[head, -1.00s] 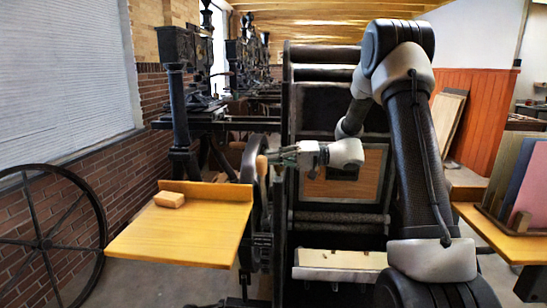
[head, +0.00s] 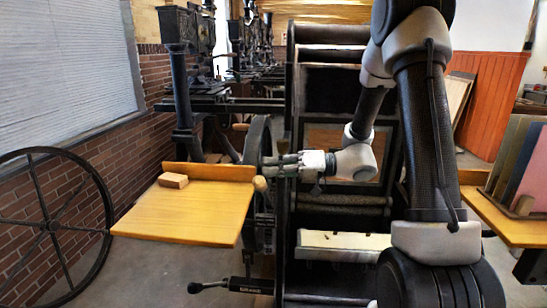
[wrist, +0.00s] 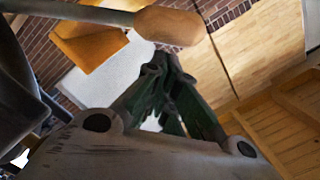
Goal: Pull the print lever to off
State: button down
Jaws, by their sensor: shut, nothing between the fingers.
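A lever with a rounded wooden handle (head: 260,184) shows at the left side of the dark press (head: 291,130), by the yellow table's corner. I take it to be the print lever. In the wrist view its wooden handle (wrist: 170,25) and grey rod (wrist: 85,11) cross the top, just beyond my fingertips. My gripper (head: 270,160) points left in front of the press, above and slightly right of the handle. Its green fingers (wrist: 165,66) are shut with nothing between them. I cannot tell whether they touch the handle.
A black lever (head: 210,287) sticks out low at the front. A large spoked wheel (head: 52,225) stands far left. A side table (head: 510,222) with upright boards is at right.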

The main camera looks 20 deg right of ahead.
jog(key=shift+s+a+f, duration=0.15)
jog(key=shift+s+f, duration=0.2)
jog(key=shift+s, duration=0.1)
